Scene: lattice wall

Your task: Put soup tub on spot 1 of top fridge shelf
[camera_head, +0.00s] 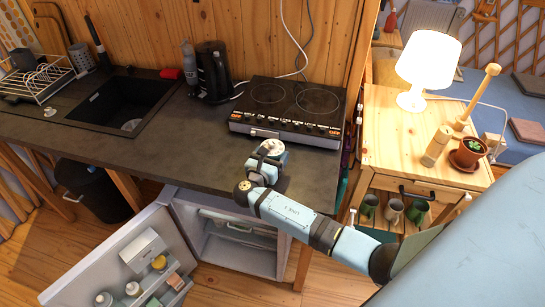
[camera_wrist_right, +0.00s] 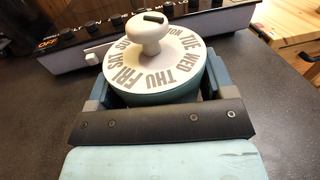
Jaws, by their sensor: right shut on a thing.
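The soup tub (camera_wrist_right: 155,70) is a round teal tub with a white lid, a knob on top and weekday letters around the rim. It also shows in the head view (camera_head: 272,147), at the counter's front edge before the hob. My right gripper (camera_head: 265,163) is shut on it, with a finger on each side in the right wrist view. The tub looks upright; I cannot tell whether it touches the counter. The small fridge (camera_head: 235,238) stands under the counter with its door (camera_head: 125,262) open to the left. Its top shelf is mostly hidden by the counter. My left gripper is not in view.
The hob (camera_head: 290,108) is just behind the tub. A kettle (camera_head: 213,72), sink (camera_head: 125,103) and dish rack (camera_head: 38,82) are further left. A wooden cabinet (camera_head: 400,150) with a lamp (camera_head: 428,62) stands right. The open door holds bottles and boxes.

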